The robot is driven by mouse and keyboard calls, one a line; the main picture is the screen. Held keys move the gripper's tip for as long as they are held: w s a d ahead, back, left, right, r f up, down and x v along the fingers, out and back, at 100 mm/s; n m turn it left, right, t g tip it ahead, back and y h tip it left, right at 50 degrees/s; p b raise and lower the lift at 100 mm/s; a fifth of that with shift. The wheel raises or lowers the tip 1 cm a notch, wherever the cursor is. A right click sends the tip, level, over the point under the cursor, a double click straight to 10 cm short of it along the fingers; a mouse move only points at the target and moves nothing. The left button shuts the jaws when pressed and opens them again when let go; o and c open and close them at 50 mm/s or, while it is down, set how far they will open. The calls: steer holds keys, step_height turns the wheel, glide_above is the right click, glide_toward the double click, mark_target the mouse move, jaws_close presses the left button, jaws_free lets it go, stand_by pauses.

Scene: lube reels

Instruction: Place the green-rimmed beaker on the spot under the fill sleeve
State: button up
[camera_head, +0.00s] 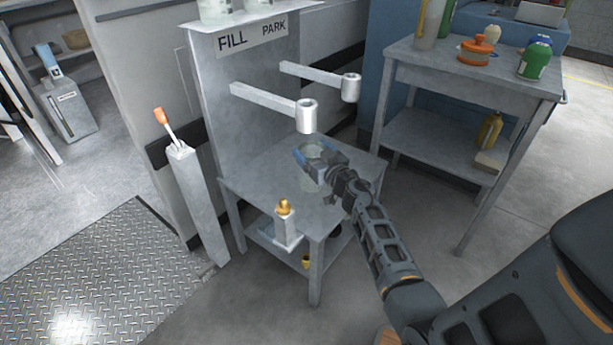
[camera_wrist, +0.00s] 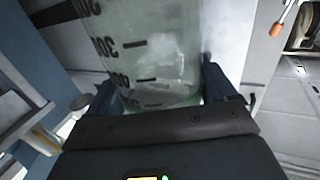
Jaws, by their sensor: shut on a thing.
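The clear beaker (camera_wrist: 150,50) with dark volume marks is between the fingers of my gripper (camera_wrist: 162,88) in the wrist view. A greenish edge shows close to the gripper body. In the head view the beaker (camera_head: 311,179) is partly covered by my gripper (camera_head: 318,156), which is shut on it. It is over the metal stand's top (camera_head: 262,172), right of and below the fill sleeve (camera_head: 307,116). I cannot tell whether its base touches the top. The spot under the sleeve is not clearly visible.
A second sleeve (camera_head: 351,88) hangs on an arm nearer the PARK label. A brass-tipped fitting (camera_head: 285,210) stands at the front of the stand. A post with an orange-handled lever (camera_head: 163,118) is at left. A side table (camera_head: 400,50) with bottles stands at right.

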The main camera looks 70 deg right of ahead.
steer(key=shift+w+a+f+b, duration=0.4)
steer(key=shift+w+a+f, duration=0.2)
steer(key=shift+w, duration=0.05)
step_height(320, 180, down, 4)
steer(key=b, duration=0.3)
steer(key=shift+r+b, duration=0.15)
steer(key=shift+b, duration=0.2)
steer(key=shift+f, duration=0.2)
steer(key=o, duration=1.2)
